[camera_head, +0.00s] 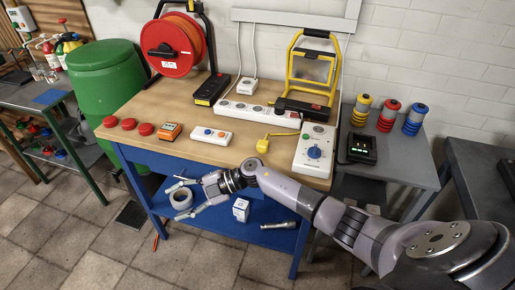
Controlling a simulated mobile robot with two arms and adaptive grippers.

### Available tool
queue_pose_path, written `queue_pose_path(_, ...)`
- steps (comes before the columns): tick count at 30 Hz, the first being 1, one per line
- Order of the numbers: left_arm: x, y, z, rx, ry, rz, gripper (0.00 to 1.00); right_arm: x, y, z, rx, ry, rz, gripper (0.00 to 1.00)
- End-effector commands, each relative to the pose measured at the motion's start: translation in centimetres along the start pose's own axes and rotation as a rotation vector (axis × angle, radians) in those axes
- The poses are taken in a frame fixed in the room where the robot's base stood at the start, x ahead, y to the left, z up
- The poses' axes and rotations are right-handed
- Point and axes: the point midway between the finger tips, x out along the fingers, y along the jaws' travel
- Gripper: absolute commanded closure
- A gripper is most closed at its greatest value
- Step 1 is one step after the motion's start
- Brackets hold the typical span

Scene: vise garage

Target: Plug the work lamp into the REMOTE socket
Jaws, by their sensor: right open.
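The work lamp (333,67) has a yellow frame and stands at the back right of the bench. A yellow plug (263,145) with a yellow cable lies on the bench top, left of a white box (314,154) with a socket face and blue knob. A white power strip (258,114) lies behind the plug. Labels are too small to read, so I cannot tell which socket is REMOTE. My right gripper (176,202) is open and appears empty, in front of the bench's front edge, to the left of and lower than the plug in the picture. My left gripper is out of view.
On the wooden bench (150,100) are a red cable reel (172,50), red buttons (128,124), an orange meter (172,131) and a small white control box (211,136). A tape roll (182,208) and flashlight (279,226) are below. A green barrel (105,90) stands left.

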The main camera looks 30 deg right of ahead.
Motion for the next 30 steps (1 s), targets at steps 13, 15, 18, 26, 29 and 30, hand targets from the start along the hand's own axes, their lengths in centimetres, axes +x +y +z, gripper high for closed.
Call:
queue_pose_path(13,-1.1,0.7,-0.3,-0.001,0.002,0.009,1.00,-7.2,4.0,-4.0,-0.321,-0.172,-0.596,0.47)
queue_pose_path(15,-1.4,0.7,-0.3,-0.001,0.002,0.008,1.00,-10.6,5.4,-3.8,-0.368,-0.304,-0.734,0.47)
queue_pose_path(18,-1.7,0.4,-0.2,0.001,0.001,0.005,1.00,-16.0,8.0,-3.6,-0.399,-0.532,-0.888,0.47)
queue_pose_path(26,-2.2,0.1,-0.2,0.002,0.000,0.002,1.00,-26.6,13.8,-5.2,-0.373,-1.028,-1.025,0.47)
queue_pose_path(29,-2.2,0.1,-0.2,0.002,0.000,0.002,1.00,-28.3,14.7,-5.7,-0.358,-1.111,-1.030,0.47)
queue_pose_path(30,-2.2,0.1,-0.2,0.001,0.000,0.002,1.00,-28.6,14.9,-5.8,-0.355,-1.128,-1.030,0.47)
